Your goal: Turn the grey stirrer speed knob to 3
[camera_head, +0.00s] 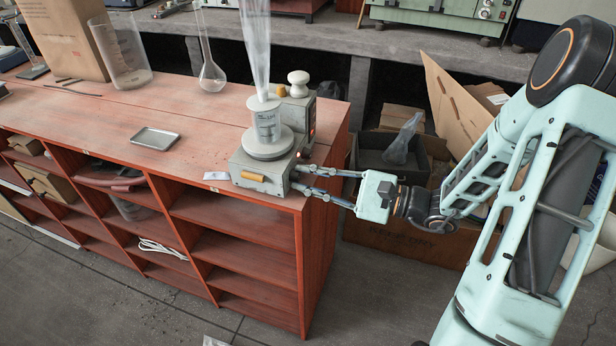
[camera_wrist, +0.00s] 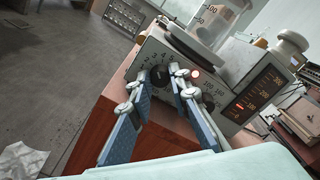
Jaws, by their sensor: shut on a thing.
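The grey stirrer (camera_head: 258,172) stands at the right end of the red wooden bench, with a beaker (camera_head: 266,122) on its round plate. Its front panel (camera_wrist: 148,60) shows in the wrist view, with printed dial numbers, an orange-lit lamp (camera_wrist: 195,73) and a second dark knob (camera_wrist: 207,101). My gripper (camera_head: 297,179) reaches the stirrer's right side from the right. In the wrist view my gripper (camera_wrist: 167,79) is shut on the stirrer speed knob (camera_wrist: 161,75), which looks dark and is partly hidden by the fingers. I cannot read its pointer or setting.
A display unit (camera_wrist: 262,92) with a lit orange scale stands beside the beaker, with a pale rounded cap (camera_head: 298,78) behind. A metal tray (camera_head: 155,138) and a flask (camera_head: 212,78) are farther left on the bench (camera_head: 110,118). Boxes (camera_head: 410,238) lie on the floor behind my arm.

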